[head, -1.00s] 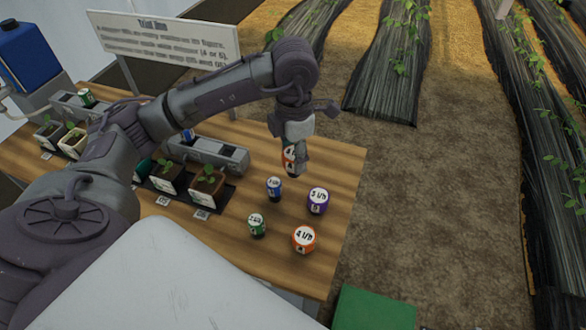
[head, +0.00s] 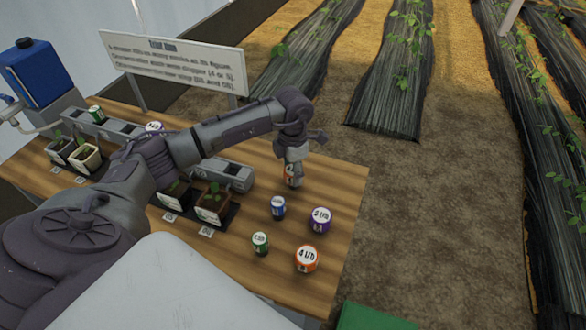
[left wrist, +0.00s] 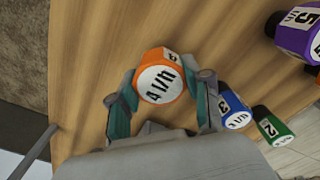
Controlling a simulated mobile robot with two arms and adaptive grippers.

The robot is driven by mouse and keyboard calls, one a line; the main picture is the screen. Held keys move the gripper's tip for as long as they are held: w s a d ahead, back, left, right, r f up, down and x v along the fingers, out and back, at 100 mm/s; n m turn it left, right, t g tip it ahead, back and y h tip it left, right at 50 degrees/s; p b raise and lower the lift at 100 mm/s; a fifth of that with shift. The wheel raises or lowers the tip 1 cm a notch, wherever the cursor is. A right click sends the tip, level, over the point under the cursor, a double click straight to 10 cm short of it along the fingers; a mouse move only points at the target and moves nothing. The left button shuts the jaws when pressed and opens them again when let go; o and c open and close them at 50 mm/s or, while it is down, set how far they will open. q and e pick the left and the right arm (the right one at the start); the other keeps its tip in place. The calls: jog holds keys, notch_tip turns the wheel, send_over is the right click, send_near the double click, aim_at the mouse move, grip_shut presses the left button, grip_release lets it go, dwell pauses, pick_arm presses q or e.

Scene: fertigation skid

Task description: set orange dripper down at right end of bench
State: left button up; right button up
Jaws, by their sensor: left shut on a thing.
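An orange dripper (left wrist: 160,77) with a white face marked 4 l/h sits between the fingers of my left gripper (left wrist: 165,106) in the left wrist view. In the head view my left gripper (head: 295,160) points down over the right part of the bench (head: 335,200), shut on this dripper (head: 290,180), which is partly covered by the fingers. I cannot tell whether the dripper touches the wood. A second orange dripper (head: 306,260) stands at the bench's front right. My right gripper is not in view.
A purple dripper (head: 320,220), a blue dripper (head: 278,208) and a green dripper (head: 260,244) stand in front of the gripper. Potted seedlings (head: 212,207) and a grey rack (head: 232,176) lie to the left. Bare wood shows by the right edge.

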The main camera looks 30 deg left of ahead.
pick_arm(q)
jog(key=shift+f, duration=0.15)
jog(key=o, duration=1.1)
jog(key=shift+o, duration=0.2)
jog(key=shift+r, duration=0.7)
notch_tip(320, 180, up, 11)
jog(key=b, duration=0.2)
jog(key=shift+s, duration=0.1)
